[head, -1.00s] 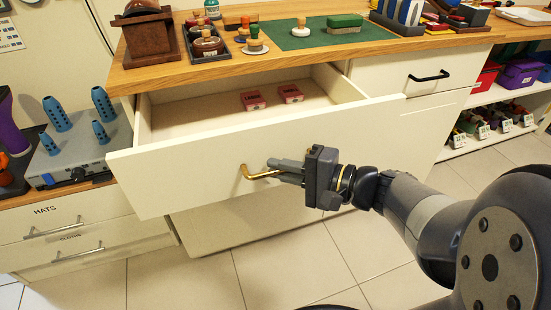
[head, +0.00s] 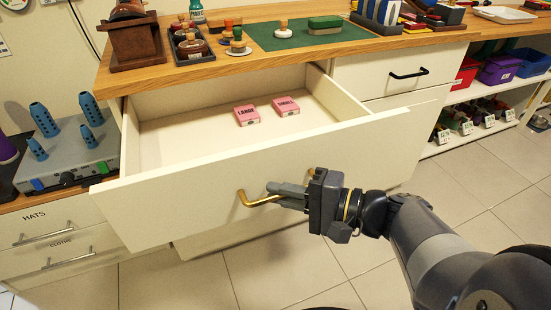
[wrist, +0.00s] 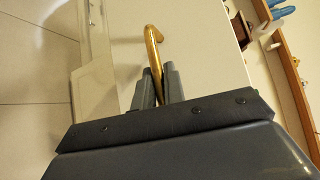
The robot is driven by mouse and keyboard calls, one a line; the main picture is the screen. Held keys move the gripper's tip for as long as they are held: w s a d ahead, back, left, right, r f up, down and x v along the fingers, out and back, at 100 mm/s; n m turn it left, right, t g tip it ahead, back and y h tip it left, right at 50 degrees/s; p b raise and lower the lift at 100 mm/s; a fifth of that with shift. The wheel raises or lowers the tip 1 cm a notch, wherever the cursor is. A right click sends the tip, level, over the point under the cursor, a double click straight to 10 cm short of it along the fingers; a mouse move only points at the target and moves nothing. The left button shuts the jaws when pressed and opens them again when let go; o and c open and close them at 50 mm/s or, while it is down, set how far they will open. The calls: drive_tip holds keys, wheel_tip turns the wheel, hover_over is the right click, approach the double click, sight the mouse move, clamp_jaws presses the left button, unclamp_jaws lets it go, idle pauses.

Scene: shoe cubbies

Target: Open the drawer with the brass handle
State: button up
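The cream drawer (head: 180,211) under the wooden counter is pulled well out. Two pink boxes (head: 247,114) lie inside it toward the right. Its brass handle (head: 257,201) is on the front panel; the right part is hidden by my gripper in the head view. My gripper (head: 280,195) is at the handle, with its fingers on either side of the bar. In the wrist view, the brass bar (wrist: 153,55) runs down between the two fingers (wrist: 157,85), which are closed around it.
The wooden counter (head: 215,67) above holds stamps, a green mat (head: 300,36) and trays. A grey box with blue cones (head: 65,165) stands at left above the HATS drawer (head: 35,232). Open shelves (head: 490,88) are at right. Tiled floor (head: 290,268) is free in front.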

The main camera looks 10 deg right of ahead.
drive_tip(key=o, duration=0.4)
drive_tip(key=shift+o, duration=0.2)
drive_tip(key=shift+d, duration=0.15)
drive_tip(key=p+v, duration=0.2)
drive_tip(key=v, duration=0.8)
drive_tip(key=shift+s+d, duration=0.2)
drive_tip(key=shift+d, duration=0.05)
drive_tip(key=shift+a, duration=0.1)
idle(0.3)
drive_tip(key=shift+b+x, duration=1)
drive_tip(key=shift+x, duration=4.4)
